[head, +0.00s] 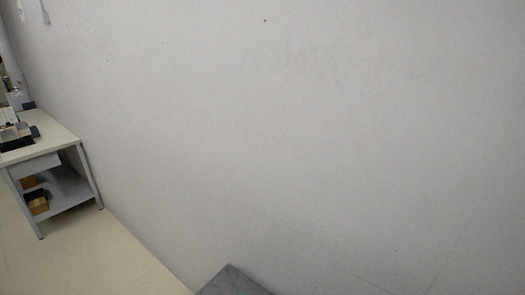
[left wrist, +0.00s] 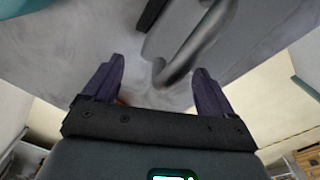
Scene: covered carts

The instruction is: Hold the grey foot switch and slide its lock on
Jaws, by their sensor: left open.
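My left gripper (left wrist: 158,70) shows in the left wrist view, its two dark purple fingers spread apart with nothing held between them. A dark grey body with a rounded, bent bar (left wrist: 192,48) is beyond the fingers, at the top centre and right. I cannot tell whether it is the grey foot switch. A small orange-red bit shows beside the left-hand finger, mostly hidden by the gripper. No foot switch or lock can be made out for certain in either view. Neither gripper shows in the head view.
A mottled grey surface (left wrist: 70,45) lies beyond the fingers. In the head view, a pale wall fills most of the picture, a workbench (head: 55,147) with a lower shelf stands at the left, and a grey top's corner (head: 232,282) shows at the bottom.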

